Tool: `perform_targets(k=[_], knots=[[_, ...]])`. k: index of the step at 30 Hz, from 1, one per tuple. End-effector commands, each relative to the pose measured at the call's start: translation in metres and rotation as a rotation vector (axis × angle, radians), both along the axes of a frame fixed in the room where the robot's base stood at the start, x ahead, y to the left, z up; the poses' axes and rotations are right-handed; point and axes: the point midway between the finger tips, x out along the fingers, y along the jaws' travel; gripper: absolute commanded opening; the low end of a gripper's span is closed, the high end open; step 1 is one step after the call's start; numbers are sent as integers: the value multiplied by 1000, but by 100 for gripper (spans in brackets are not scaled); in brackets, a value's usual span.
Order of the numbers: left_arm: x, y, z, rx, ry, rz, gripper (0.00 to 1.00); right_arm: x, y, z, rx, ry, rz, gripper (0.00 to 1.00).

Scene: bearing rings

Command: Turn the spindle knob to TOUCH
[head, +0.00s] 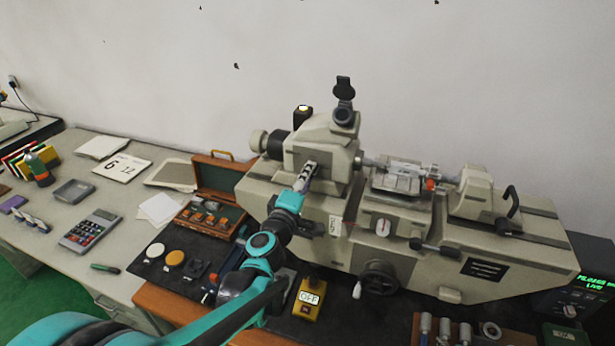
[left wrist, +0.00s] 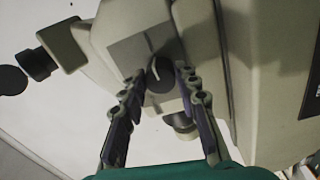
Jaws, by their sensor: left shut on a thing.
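The spindle knob (left wrist: 160,78) is a dark round knob with a pale pointer line, on a grey plate of the machine (left wrist: 127,45) in the left wrist view. A tick mark shows above it on the plate; I cannot read any lettering there. My left gripper (left wrist: 161,82) has one finger on each side of the knob and is shut on it. In the head view my left gripper (head: 309,168) is against the front of the beige machine's headstock (head: 325,135) and hides the knob. My right gripper is not in view.
The machine's eyepiece (head: 343,92) rises above the headstock. A handwheel (head: 379,279) and a yellow OFF switch box (head: 309,299) are below. A wooden case (head: 213,206) stands open left of the machine. A lit display (head: 592,287) is at far right.

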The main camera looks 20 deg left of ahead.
Motion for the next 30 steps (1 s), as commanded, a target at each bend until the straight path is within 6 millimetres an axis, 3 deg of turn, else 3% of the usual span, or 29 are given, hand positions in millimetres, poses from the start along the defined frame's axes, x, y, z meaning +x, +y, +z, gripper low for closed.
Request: perform_targets(k=[20, 21, 22, 30], knots=[[0, 0, -1, 57, 0, 0, 2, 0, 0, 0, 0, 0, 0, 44], [0, 0, -1, 57, 0, 0, 41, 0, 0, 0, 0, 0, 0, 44], [0, 0, -1, 57, 0, 0, 49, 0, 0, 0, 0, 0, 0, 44], [0, 0, 0, 56, 0, 0, 52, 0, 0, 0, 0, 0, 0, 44]])
